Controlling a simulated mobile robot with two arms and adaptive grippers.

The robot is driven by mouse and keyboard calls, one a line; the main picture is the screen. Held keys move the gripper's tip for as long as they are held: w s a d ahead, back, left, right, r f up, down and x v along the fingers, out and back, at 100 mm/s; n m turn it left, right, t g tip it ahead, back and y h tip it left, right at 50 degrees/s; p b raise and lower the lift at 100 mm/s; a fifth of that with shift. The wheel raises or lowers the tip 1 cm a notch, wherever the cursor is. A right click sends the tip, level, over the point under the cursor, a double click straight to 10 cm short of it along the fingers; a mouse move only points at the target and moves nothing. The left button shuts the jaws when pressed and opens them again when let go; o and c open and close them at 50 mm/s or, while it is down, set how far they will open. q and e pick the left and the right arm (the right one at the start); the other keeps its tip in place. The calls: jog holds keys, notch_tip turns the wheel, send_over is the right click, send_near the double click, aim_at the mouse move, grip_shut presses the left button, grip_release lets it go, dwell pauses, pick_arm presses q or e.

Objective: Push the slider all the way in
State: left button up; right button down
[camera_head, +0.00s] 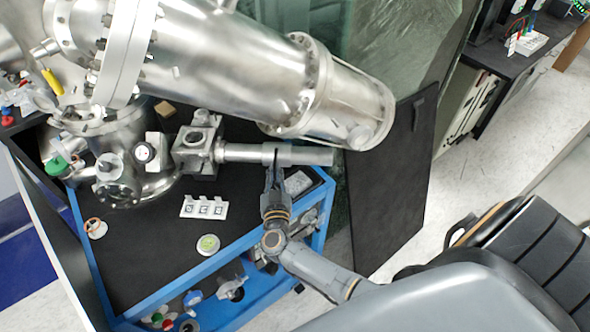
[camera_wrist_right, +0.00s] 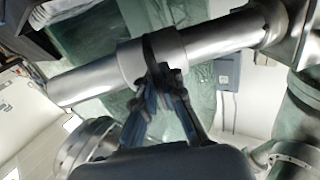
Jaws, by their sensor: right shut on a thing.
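The slider (camera_head: 283,154) is a wider grey sleeve around a long metal rod (camera_head: 320,156) that sticks out to the right from a metal block on the vacuum chamber (camera_head: 120,165). My right gripper (camera_head: 273,160) reaches up from below and is shut on the slider, near its left part in the head view. In the right wrist view the gripper (camera_wrist_right: 160,72) has its fingers around the grey slider (camera_wrist_right: 135,62), with bare rod on both sides of it. Part of the slider is hidden behind the fingers. My left gripper does not show.
A large metal cylinder (camera_head: 230,70) hangs above the rod. The black-topped blue cart (camera_head: 150,260) carries a white marked block (camera_head: 204,207) and a green-and-white round piece (camera_head: 208,244). A dark panel (camera_head: 400,190) stands to the right of the rod's end.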

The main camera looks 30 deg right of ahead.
jog(key=a, duration=0.1)
jog(key=w+a, duration=0.2)
jog(key=a, duration=0.1)
jog(key=shift+w+f, duration=0.2)
jog(key=shift+f, duration=0.05)
jog(key=w+a, duration=0.1)
jog(key=a, duration=0.1)
jog(key=w+a+b, duration=0.1)
jog(key=w, duration=0.1)
jog(key=shift+a, duration=0.4)
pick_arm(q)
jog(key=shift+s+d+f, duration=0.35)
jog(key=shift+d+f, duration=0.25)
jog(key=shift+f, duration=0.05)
pick_arm(e)
jog(key=shift+a+f, duration=0.1)
jog(key=shift+a, duration=0.1)
jog(key=c, duration=1.5)
grip_release()
jog(key=shift+r, duration=0.25)
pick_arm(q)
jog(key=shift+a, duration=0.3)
pick_arm(e)
jog(key=shift+d, duration=0.1)
